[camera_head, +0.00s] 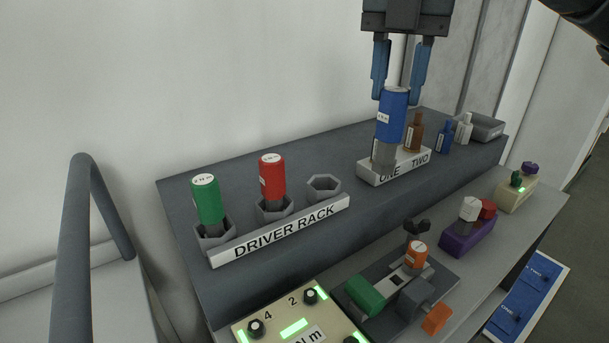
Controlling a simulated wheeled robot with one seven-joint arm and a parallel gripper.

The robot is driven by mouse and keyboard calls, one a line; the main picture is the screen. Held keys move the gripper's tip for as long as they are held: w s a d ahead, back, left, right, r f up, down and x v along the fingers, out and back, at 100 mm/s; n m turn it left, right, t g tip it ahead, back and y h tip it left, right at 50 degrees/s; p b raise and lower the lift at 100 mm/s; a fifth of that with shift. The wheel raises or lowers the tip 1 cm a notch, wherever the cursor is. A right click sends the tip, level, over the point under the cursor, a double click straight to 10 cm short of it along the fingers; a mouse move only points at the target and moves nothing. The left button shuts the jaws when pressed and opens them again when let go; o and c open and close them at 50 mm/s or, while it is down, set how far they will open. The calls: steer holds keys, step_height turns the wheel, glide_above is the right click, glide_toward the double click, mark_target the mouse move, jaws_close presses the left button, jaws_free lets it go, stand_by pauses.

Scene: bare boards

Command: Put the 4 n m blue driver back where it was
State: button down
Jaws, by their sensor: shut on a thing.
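The blue driver (393,115) is upright, with a blue handle, a white label and a grey lower end. My gripper (396,97) is above it, its two blue fingers shut on either side of the handle's top. The driver's lower end overlaps the white block marked ONE and TWO (374,179) at the ONE side; I cannot tell whether it rests there. The driver rack (282,232) holds a green driver (207,200) at left and a red driver (271,177) in the middle. Its right hexagonal holder (324,187) is empty.
A brown bottle (415,132) stands at the TWO side, with a blue bottle (444,137), a white bottle (464,128) and a grey tray (487,127) further right. In front are a fixture with an orange-topped part (416,254) and a control panel (295,327).

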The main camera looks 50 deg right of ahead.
steer(key=w+d+f, duration=0.1)
steer(key=w+f, duration=0.9)
steer(key=w, duration=0.1)
steer(key=shift+w+f, duration=0.2)
steer(key=shift+f, duration=0.4)
steer(key=c, duration=0.7)
jaws_free()
steer(key=shift+r, duration=0.15)
step_height(320, 180, up, 12)
